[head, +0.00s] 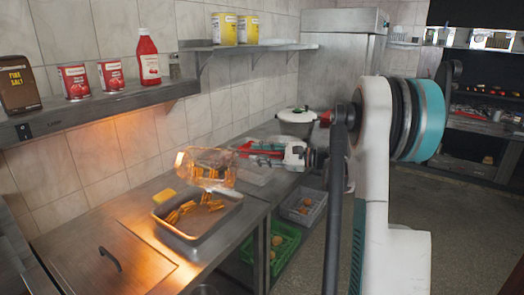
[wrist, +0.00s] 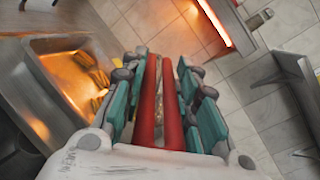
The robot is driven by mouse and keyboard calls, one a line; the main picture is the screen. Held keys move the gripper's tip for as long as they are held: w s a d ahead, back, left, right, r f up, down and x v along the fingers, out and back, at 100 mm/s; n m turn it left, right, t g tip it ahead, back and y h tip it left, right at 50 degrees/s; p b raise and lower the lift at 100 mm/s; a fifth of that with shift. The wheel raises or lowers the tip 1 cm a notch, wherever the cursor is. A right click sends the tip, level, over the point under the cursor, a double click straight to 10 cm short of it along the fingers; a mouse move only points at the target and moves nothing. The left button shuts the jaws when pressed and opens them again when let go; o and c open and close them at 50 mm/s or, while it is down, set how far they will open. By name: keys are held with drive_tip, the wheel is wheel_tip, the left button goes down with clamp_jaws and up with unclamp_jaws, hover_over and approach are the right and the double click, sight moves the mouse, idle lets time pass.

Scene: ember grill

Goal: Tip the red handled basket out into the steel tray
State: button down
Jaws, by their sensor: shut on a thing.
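The red handled basket (head: 207,166) is a wire basket, held tilted above the steel tray (head: 172,229) in the head view. Fries show at its lower side, and several fries (head: 183,212) lie in the tray. My gripper (head: 270,150) is to the right of the basket, shut on its red handle. In the wrist view the two red bars of the handle (wrist: 172,105) run between the fingers of my gripper (wrist: 161,75). The tray (wrist: 60,42) with fries also shows at the left there. The wire basket beyond the handle is mostly hidden in that view.
A yellow block (head: 163,196) lies behind the tray. A wall shelf (head: 100,108) with tins and a red bottle (head: 148,58) is above left. Green (head: 284,245) and grey (head: 302,205) crates sit low at the right.

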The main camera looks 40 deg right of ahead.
drive_tip(key=s+a+f+n+b, duration=0.2)
drive_tip(key=f+n+b, duration=0.1)
drive_tip(key=f+n, duration=0.3)
drive_tip(key=s+a+f+n+b, duration=0.2)
drive_tip(key=f+n, duration=0.5)
drive_tip(key=f, duration=0.4)
drive_tip(key=s+a+f+n+b, duration=0.3)
drive_tip(key=a+f+n+b, duration=0.1)
drive_tip(key=f+n, duration=0.3)
drive_tip(key=shift+a+f+t+y+b, duration=0.15)
drive_tip(key=shift+f+t+y+b, duration=0.15)
drive_tip(key=shift+f+b, duration=0.5)
drive_tip(key=shift+r, duration=0.15)
idle(0.3)
